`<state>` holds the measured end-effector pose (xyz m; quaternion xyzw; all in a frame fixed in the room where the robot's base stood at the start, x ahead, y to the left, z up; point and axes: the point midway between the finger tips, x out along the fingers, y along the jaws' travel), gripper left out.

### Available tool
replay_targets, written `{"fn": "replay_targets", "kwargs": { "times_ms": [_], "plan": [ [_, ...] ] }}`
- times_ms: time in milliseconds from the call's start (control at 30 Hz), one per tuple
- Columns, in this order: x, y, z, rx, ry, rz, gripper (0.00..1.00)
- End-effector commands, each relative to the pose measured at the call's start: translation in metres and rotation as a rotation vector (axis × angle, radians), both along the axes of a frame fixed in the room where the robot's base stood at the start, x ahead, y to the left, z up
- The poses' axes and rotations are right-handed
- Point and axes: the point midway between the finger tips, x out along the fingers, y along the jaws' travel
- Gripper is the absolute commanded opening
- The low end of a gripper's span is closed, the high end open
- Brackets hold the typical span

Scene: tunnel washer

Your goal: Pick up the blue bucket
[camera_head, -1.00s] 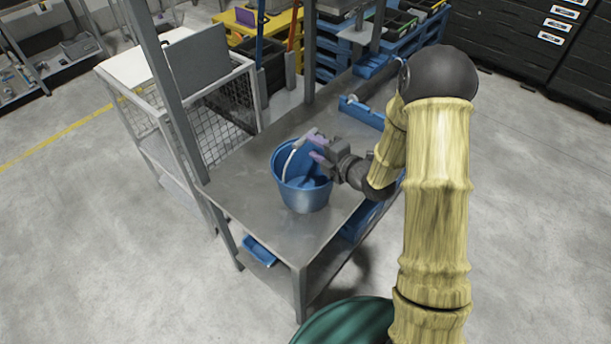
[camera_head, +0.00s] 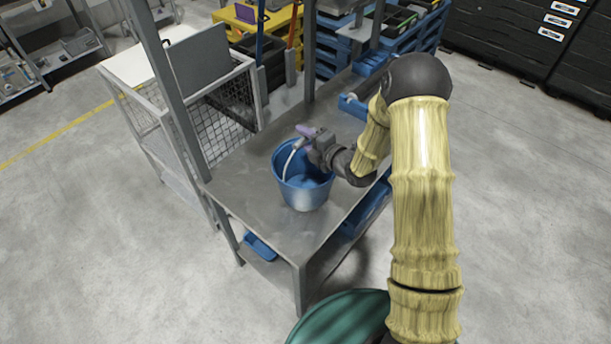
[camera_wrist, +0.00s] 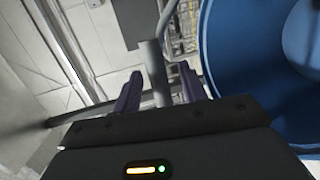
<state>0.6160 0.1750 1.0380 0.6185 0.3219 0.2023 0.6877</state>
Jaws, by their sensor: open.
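The blue bucket (camera_head: 303,190) stands upright on the grey metal table (camera_head: 243,197), with its light handle (camera_head: 290,160) raised on the left side of the rim. My gripper (camera_head: 304,138) is at the back of the bucket's rim, its purple fingers pointing left near the top of the handle. In the wrist view my gripper (camera_wrist: 160,92) has its two fingers apart, with a grey bar visible between them. The bucket's blue inside (camera_wrist: 245,60) fills the right of that view. Whether a finger touches the handle or rim I cannot tell.
A wire mesh cart (camera_head: 215,125) stands left of the table. A metal post (camera_head: 165,80) rises at the table's left edge. A blue tray (camera_head: 353,104) lies at the table's far end, and another blue bin (camera_head: 260,247) sits on the lower shelf. The table's front is clear.

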Motion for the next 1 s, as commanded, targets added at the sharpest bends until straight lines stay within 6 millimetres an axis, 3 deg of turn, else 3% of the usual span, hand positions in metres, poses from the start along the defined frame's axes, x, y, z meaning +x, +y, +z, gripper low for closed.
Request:
{"fn": "replay_targets", "kwargs": {
  "times_ms": [267, 500, 1000],
  "plan": [
    [-0.0002, -0.0002, 0.0002, 0.0, 0.0, 0.0, 0.42],
    [-0.0003, -0.0003, 0.0002, 0.0, 0.0, 0.0, 0.0],
    [0.0003, 0.0001, 0.0078, 0.001, -0.004, 0.0, 0.0]
  ]
}}
